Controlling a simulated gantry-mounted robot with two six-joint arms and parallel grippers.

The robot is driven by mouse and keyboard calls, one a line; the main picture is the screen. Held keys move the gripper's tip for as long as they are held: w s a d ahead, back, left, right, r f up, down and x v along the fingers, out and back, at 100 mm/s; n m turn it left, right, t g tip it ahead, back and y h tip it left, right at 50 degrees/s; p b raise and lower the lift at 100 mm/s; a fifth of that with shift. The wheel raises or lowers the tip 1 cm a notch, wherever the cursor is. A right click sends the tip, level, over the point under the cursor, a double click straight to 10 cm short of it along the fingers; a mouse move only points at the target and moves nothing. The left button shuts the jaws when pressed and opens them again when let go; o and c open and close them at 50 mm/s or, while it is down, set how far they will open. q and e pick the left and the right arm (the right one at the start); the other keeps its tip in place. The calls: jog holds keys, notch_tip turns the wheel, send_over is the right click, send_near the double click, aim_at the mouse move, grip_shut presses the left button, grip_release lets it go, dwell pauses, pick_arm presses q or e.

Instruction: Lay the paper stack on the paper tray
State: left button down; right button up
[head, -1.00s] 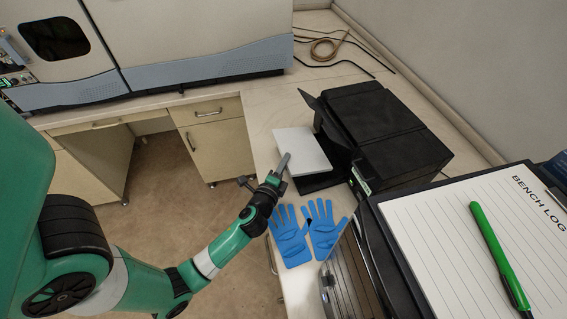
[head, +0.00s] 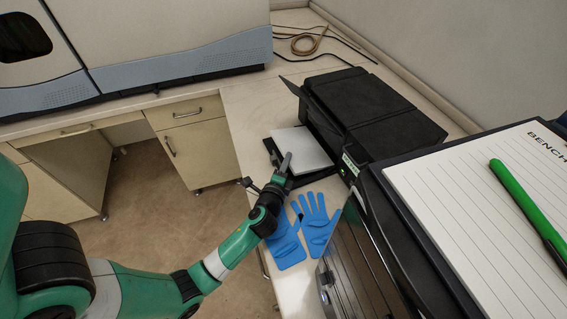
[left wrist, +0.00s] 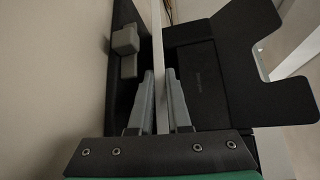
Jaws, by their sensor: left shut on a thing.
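The white paper stack (head: 308,146) is over the black paper tray (head: 269,149) at the front of the black printer (head: 375,108). The tray's dark rim shows beyond the stack's left and near sides. My left gripper (head: 285,160) is shut on the near-left edge of the stack. In the left wrist view the stack (left wrist: 158,45) is edge-on between the two grey fingers (left wrist: 160,75), with dark printer parts (left wrist: 197,80) at the right. I cannot tell whether the stack touches the tray. My right gripper is not in view.
Blue gloves (head: 317,222) lie on the bench just nearer than the tray. A bench log pad (head: 480,190) with a green pen (head: 525,205) is at the right. A coiled cable (head: 305,42) lies at the back. Bench left of the tray is clear.

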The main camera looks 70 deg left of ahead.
pick_arm(q)
jog(key=c, duration=0.8)
grip_release()
jog(key=p+v, duration=0.1)
jog(key=v, duration=1)
jog(key=shift+s+d, duration=0.2)
jog(key=shift+s, duration=0.05)
